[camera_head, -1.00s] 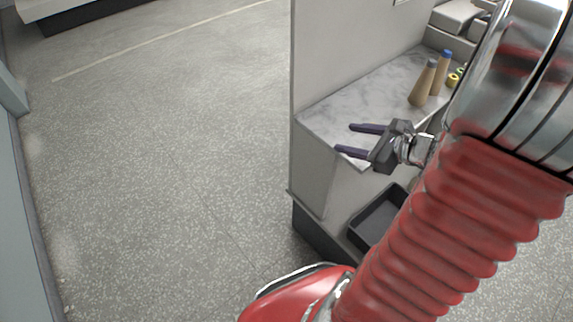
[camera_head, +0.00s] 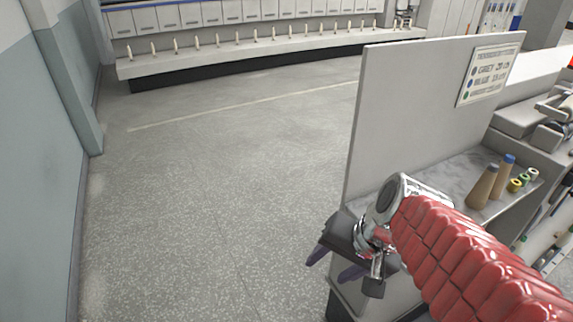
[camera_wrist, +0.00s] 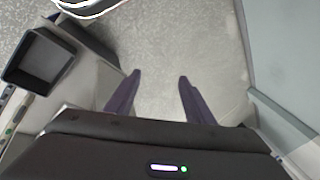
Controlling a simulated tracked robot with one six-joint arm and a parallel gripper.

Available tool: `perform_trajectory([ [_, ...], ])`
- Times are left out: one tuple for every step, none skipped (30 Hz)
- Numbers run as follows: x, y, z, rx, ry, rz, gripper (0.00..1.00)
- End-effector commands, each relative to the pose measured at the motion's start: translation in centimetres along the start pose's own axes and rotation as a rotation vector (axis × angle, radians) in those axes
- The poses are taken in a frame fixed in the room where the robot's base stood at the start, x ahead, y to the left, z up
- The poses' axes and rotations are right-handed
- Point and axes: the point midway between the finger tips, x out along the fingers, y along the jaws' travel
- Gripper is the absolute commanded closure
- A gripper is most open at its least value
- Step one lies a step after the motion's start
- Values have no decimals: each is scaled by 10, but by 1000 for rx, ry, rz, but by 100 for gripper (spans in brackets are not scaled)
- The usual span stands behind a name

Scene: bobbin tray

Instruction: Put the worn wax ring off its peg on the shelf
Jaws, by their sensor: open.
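My gripper (camera_head: 334,264) hangs in front of the partition at lower right, its purple fingers pointing down and left. In the wrist view its two fingers (camera_wrist: 159,77) stand apart with only floor between them. It is open and empty. No wax ring or peg holding one can be made out for certain. A marble-topped shelf (camera_head: 455,172) lies behind my arm. It holds a grey-topped cone (camera_head: 482,187), a blue-topped cone (camera_head: 503,178) and small spools, yellow (camera_head: 514,186), green (camera_head: 524,179) and white (camera_head: 533,173).
A light partition (camera_head: 410,110) with a sign (camera_head: 489,75) stands beside the shelf. A long ledge (camera_head: 240,50) with several upright cream pieces runs along the back. A black tray (camera_wrist: 38,62) shows in the wrist view. The speckled floor (camera_head: 210,190) is clear at left.

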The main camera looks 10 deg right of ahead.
Motion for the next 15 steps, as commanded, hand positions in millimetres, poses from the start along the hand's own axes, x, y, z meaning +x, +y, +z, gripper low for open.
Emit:
perform_trajectory([
  [-6,-4,5,-93,24,20,51],
  [-10,-5,7,-144,38,35,51],
  [-14,-7,9,-211,57,54,51],
  [-18,-8,11,-262,72,68,51],
  [-21,-9,12,-313,88,81,51],
  [-26,-10,14,-378,109,99,51],
  [-30,-11,14,-422,125,111,51],
  [-34,-12,15,-464,140,122,51],
  [-38,-13,15,-515,159,135,51],
  [-41,-14,16,-547,172,144,51],
  [-43,-15,16,-575,183,152,51],
  [-46,-15,16,-604,195,160,51],
  [-48,-16,16,-620,202,164,51],
  [-49,-16,16,-632,207,168,51],
  [-50,-16,15,-643,211,172,51],
])
